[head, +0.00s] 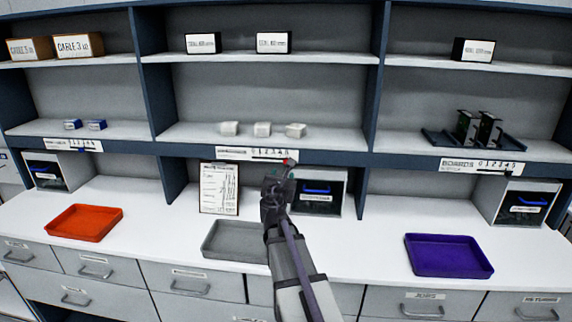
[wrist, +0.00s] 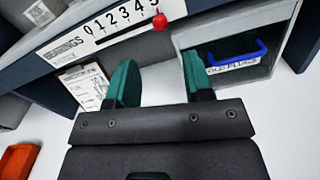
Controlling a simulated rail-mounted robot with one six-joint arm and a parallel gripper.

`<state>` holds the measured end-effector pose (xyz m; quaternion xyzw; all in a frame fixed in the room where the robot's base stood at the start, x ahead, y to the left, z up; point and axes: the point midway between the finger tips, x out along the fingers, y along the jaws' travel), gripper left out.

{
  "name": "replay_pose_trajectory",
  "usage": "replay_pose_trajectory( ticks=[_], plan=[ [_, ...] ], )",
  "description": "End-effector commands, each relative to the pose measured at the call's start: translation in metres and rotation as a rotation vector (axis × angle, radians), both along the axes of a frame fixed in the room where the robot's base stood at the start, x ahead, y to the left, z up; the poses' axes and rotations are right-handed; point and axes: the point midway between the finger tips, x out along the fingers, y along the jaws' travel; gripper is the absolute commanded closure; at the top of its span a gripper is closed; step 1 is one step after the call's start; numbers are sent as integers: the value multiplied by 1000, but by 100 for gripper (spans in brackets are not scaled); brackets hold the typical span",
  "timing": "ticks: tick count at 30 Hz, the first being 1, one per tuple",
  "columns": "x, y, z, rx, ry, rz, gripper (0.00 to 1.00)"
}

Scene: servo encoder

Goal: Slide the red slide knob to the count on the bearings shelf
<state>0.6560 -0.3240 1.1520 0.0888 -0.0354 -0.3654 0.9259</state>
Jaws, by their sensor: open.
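The red slide knob (head: 287,161) sits at the right end of the bearings shelf's white scale strip (head: 240,154), by the 5. In the wrist view the knob (wrist: 160,21) is just below the 5 of the scale, numbered 0 to 5 (wrist: 110,25). My gripper (head: 279,178) is close in front of and below the knob. Its teal fingers (wrist: 158,75) are apart and empty in the wrist view, with the knob beyond their tips.
A clipboard sheet (head: 219,188) leans left of my gripper. An open cubby with a blue-handled bin (head: 317,190) is to the right. A grey tray (head: 225,240) lies below on the white counter. Orange (head: 84,222) and purple (head: 447,256) trays lie at the sides.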

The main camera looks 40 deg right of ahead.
Motion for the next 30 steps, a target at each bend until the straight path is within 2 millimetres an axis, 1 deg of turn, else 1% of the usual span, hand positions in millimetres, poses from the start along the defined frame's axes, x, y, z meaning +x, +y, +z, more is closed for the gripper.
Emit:
replay_pose_trajectory(
  ticks=[5, 12, 15, 23, 30],
  plan=[
    [24, -21, 0, 2, -1, -1, 53],
    [65, -60, 0, 3, -2, -2, 53],
    [74, -68, 0, 3, -2, -2, 53],
    [75, -71, 0, 5, -2, -2, 53],
    [75, -71, 0, 5, -2, -2, 75]
  ],
)
